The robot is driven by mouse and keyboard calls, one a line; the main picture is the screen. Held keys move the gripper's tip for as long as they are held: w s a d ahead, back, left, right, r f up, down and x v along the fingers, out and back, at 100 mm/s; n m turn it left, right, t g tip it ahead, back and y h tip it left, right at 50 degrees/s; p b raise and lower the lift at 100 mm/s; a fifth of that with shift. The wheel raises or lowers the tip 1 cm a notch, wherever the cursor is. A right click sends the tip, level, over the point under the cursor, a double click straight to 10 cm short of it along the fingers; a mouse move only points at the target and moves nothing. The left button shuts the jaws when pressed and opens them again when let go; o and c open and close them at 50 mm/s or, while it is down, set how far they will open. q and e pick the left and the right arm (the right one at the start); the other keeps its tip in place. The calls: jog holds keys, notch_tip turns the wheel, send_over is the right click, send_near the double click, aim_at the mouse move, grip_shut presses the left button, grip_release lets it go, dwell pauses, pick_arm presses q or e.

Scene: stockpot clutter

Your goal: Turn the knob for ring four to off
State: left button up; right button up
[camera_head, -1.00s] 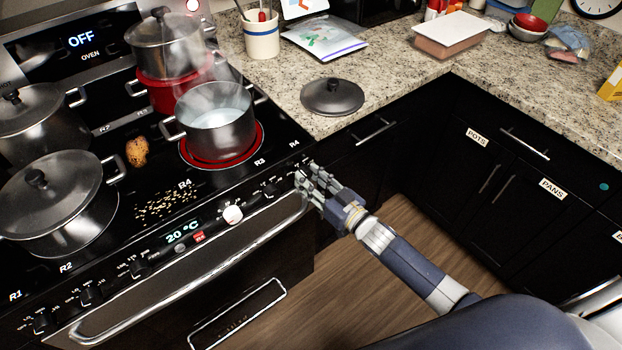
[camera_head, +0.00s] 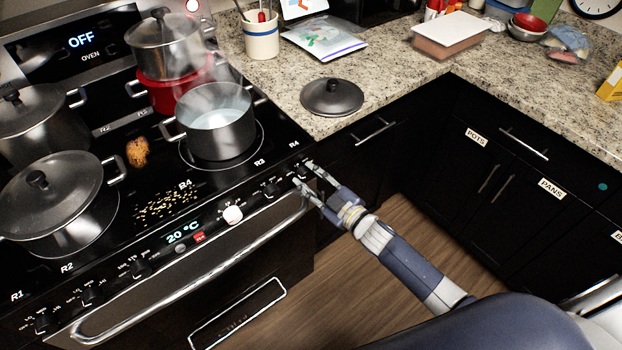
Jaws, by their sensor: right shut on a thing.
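The stove's front panel carries a row of small black knobs; the ring four knob (camera_head: 298,171) is at its right end, below the right-hand "R4" label, and is mostly hidden by my fingers. My right gripper (camera_head: 304,175) is shut on this knob, one finger above it and one below. The knob's pointer mark is too small to read. The front right ring (camera_head: 180,154), under an open steaming pot (camera_head: 222,135), is dark. My left gripper is not in view.
Another black knob (camera_head: 270,188) and a white knob (camera_head: 233,215) sit left along the panel, above the oven handle (camera_head: 190,270). Lidded pots (camera_head: 60,200) stand on the left of the stove. A loose lid (camera_head: 331,96) lies on the counter. The floor before the cabinets is clear.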

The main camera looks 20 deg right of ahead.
dwell(0.4)
jog(key=o, duration=1.1)
jog(key=shift+c, duration=0.2)
jog(key=v, duration=1.2)
